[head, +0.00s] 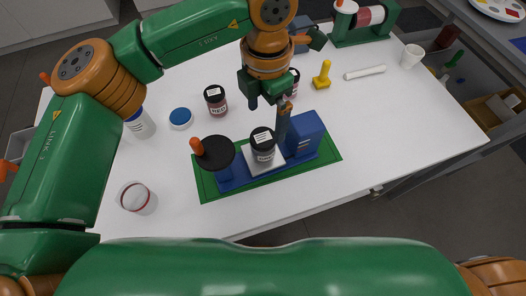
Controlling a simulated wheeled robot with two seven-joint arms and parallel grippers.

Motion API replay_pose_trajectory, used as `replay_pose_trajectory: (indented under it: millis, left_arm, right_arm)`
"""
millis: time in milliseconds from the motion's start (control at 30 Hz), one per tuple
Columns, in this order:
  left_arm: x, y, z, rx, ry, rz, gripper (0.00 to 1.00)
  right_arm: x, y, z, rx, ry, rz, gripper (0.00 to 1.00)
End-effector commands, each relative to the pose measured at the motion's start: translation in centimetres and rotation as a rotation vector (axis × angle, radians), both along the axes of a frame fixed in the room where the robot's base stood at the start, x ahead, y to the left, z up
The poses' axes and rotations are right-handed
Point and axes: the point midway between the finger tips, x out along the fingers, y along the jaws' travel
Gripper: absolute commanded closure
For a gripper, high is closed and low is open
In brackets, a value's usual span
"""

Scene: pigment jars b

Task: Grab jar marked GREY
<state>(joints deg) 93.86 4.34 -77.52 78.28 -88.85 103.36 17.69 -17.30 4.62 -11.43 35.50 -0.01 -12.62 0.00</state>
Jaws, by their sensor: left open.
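A dark-lidded jar (263,146) with a pale label stands upright on a white plate of a blue stand (230,183), in the middle of the head view. A second dark-lidded jar (215,100) with reddish contents and a white label stands on the table behind and to the left. A third jar (294,82) is partly hidden behind my left gripper. The label words are too small to read surely. My left gripper (269,104) is open and empty, pointing down above and just behind the jar on the stand. My right gripper is out of view.
The stand, with a black disc (214,152) and a blue block (306,131), sits on a green mat (327,152).

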Motion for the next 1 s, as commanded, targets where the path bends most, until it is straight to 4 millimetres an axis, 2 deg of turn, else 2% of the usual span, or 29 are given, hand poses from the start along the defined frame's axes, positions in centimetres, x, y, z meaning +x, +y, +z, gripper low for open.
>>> replay_pose_trajectory:
  millis: [33, 133, 233, 367, 567, 700, 900, 933, 1000]
  left_arm:
    - [0.0, 0.0, -2.8, 0.0, 0.0, 0.0, 0.0]
    - [0.0, 0.0, -4.8, -0.001, 0.0, 0.0, 0.0]
    - [0.0, 0.0, -5.7, -0.001, 0.0, 0.0, 0.0]
    - [0.0, 0.0, -6.5, 0.0, 0.002, 0.0, 0.0]
    - [0.0, 0.8, -9.8, 0.001, 0.006, 0.0, 0.0]
    - [0.1, 0.7, -12.0, -0.002, 0.003, 0.0, 0.0]
    - [0.1, 0.7, -12.4, -0.002, 0.001, -0.001, 0.0]
    - [0.1, 0.7, -12.4, -0.002, 0.001, -0.001, 0.03]
    - [0.1, 0.7, -12.4, -0.002, 0.001, -0.001, 0.22]
  right_arm:
    - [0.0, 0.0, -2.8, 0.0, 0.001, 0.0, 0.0]
    - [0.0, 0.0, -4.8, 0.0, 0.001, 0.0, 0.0]
    - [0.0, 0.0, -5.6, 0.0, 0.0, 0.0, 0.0]
    - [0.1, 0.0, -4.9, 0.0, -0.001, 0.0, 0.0]
    - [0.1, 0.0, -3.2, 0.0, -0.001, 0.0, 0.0]
    - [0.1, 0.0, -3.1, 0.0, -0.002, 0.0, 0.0]
    - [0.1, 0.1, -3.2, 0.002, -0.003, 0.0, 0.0]
    - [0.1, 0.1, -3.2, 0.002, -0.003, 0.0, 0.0]
    - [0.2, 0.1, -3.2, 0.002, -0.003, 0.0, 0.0]
